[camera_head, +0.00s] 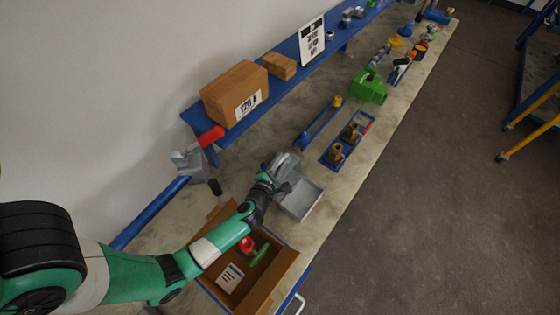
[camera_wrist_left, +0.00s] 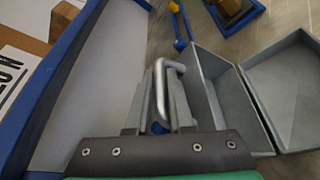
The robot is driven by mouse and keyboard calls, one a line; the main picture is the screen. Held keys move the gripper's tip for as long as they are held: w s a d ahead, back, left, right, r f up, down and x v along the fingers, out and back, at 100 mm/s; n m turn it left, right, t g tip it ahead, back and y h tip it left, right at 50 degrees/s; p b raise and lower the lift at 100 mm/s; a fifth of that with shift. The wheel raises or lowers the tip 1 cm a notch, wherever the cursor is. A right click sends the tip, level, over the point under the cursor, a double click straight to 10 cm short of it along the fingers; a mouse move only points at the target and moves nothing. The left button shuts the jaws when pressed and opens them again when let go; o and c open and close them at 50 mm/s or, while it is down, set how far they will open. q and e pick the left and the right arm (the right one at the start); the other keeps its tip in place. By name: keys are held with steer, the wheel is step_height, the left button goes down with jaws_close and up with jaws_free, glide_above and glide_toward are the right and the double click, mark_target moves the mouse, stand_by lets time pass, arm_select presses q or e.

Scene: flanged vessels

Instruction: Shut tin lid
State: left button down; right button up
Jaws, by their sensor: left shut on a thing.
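A grey metal tin (camera_head: 302,202) stands on the bench with its interior showing. Its lid (camera_head: 287,168) is raised at the far left side of the tin. In the left wrist view the open tin (camera_wrist_left: 290,90) is at the right, and the lid (camera_wrist_left: 208,88) stands up beside it. My left gripper (camera_head: 272,180) is at the lid. In the left wrist view its fingers (camera_wrist_left: 160,95) are shut on a shiny bent-rod handle (camera_wrist_left: 159,68) on the lid's outer side. My right gripper is not in view.
A brown open carton (camera_head: 277,279) with small items is below my left arm. A blue tray (camera_head: 347,145) with brass parts and a green case (camera_head: 368,86) lie further along the bench. A blue shelf (camera_head: 285,68) with cartons runs along the wall. The bench beside the tin's right is clear.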

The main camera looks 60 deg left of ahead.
arm_select(q)
steer(key=shift+d, duration=0.1)
steer(key=shift+w+d+r+m+y, duration=0.2)
steer(key=shift+w+d+m, duration=0.1)
steer(key=shift+d, duration=0.15)
steer(key=shift+w+d+r+m+y, duration=0.1)
steer(key=shift+w+d+r+m, duration=0.15)
steer(key=shift+d, duration=0.2)
steer(key=w+d+m+y, duration=0.1)
steer(key=w+d+m, duration=0.1)
steer(key=d, duration=0.4)
steer(key=shift+w+m+y+b, duration=0.3)
steer(key=shift+w+m+b, duration=0.05)
steer(key=shift+m, duration=0.3)
steer(key=shift+f, duration=0.15)
steer(key=c, duration=0.8)
jaws_free()
